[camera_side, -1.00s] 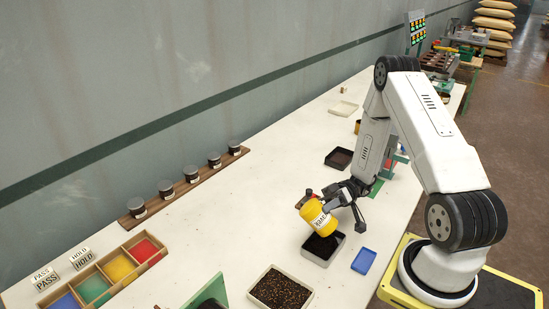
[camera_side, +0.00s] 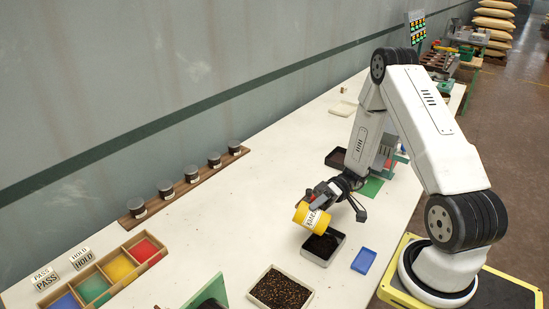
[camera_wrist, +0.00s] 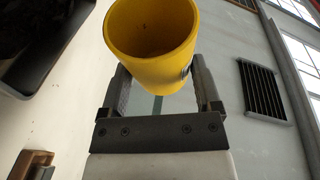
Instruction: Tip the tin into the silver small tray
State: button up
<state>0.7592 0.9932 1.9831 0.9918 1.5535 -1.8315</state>
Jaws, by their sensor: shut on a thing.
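A yellow tin (camera_side: 311,217) with a white label is held in my gripper (camera_side: 322,200), tilted well over above a small silver-grey tray (camera_side: 331,257). Dark material lies in that tray. In the wrist view my gripper (camera_wrist: 160,95) is shut on the tin (camera_wrist: 150,65), with one finger on each side. The tin's open mouth faces the camera there, and its inside looks empty apart from small dark specks. Part of the tray's dark inside (camera_wrist: 40,40) shows at the upper left of the wrist view.
A pale tray (camera_side: 253,292) of brown grains stands in front, and a blue dish (camera_side: 363,261) lies right of the silver tray. A dark tray (camera_side: 335,158) stands behind. A divided coloured box (camera_side: 128,245) and a rack of jars (camera_side: 178,193) lie left. The middle of the table is clear.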

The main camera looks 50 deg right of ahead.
jog(key=m, duration=0.1)
jog(key=w+f+m+g+h, duration=0.1)
jog(key=shift+w+a+f+m, duration=0.1)
jog(key=shift+w+a+m, duration=0.1)
jog(key=shift+m, duration=0.2)
jog(key=w+m+g, duration=0.1)
jog(key=w+f+m+h, duration=0.1)
jog(key=shift+a+f+m+g+h, duration=0.25)
jog(key=shift+f+m+g+h, duration=0.05)
jog(key=shift+g, duration=0.1)
jog(key=m+g, duration=0.1)
jog(key=m, duration=0.1)
jog(key=m+g+h, duration=0.1)
jog(key=m+g, duration=0.1)
jog(key=shift+w+f+h, duration=0.15)
jog(key=shift+w+h, duration=0.05)
jog(key=shift+h, duration=0.1)
jog(key=w+m+g, duration=0.1)
jog(key=w+f+m+g, duration=0.1)
jog(key=shift+w+a+f+m, duration=0.25)
jog(key=shift+a+f+m, duration=0.05)
jog(key=shift+a, duration=0.1)
jog(key=shift+w+a+m+g+h, duration=0.25)
jog(key=shift+w+m+g+h, duration=0.15)
jog(key=shift+w+m+g, duration=0.65)
jog(key=shift+s+r, duration=0.15)
notch_tip(320, 180, up, 4)
jog(key=shift+f, duration=0.1)
jog(key=shift+s, duration=0.1)
